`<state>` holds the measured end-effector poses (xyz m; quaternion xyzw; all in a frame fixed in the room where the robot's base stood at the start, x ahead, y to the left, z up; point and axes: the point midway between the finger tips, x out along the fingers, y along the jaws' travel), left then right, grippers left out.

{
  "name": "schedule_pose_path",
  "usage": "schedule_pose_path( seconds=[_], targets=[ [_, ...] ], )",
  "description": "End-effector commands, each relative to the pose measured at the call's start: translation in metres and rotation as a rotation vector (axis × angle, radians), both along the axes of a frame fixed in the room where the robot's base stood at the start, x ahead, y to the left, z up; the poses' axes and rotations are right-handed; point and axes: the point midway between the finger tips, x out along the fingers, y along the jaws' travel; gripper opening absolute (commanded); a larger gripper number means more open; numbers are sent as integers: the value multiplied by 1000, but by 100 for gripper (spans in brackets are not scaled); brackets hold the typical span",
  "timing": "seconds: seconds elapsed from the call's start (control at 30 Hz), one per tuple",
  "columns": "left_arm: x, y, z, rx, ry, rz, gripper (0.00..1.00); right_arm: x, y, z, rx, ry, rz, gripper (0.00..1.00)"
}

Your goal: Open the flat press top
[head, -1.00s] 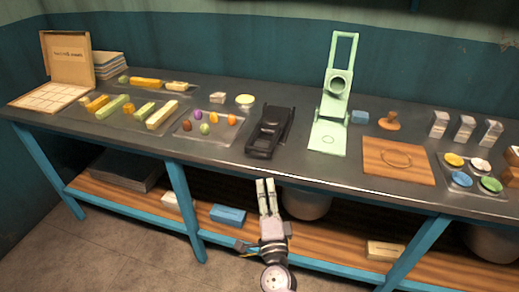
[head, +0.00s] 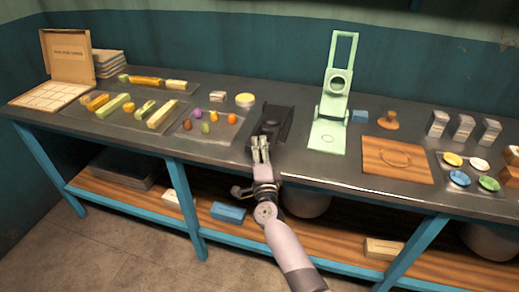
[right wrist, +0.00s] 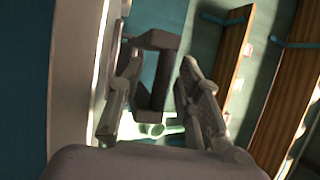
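The black flat press (head: 275,119) lies near the front middle of the table, its top apparently down. My right gripper (head: 260,142) is at its near end, at the table's front edge, and covers part of it. In the right wrist view my right gripper (right wrist: 160,95) has its fingers apart. A dark handle-like loop (right wrist: 158,40) shows between them. I cannot tell whether either finger touches it. My left gripper is not in view.
A pale green press (head: 333,108) stands upright to the right, beside a wooden board (head: 397,165). A tray (head: 196,137) of small coloured pieces lies to the left. The table's front edge (head: 330,183) runs just beside my right arm.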

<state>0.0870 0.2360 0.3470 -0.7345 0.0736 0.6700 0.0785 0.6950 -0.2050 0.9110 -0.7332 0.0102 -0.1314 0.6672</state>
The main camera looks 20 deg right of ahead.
Motion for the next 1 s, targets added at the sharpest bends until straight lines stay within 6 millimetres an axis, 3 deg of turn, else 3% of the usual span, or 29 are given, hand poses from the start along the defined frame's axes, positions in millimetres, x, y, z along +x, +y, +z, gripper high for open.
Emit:
schedule_pose_path(
  seconds=[0.17,0.63,1.0],
  targets=[
    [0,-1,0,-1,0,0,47,0,0,0,0,0,0,32],
    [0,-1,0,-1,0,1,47,0,0,-1,0,1,0,1],
    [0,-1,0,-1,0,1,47,-1,0,-2,3,3,0,0]
  ],
)
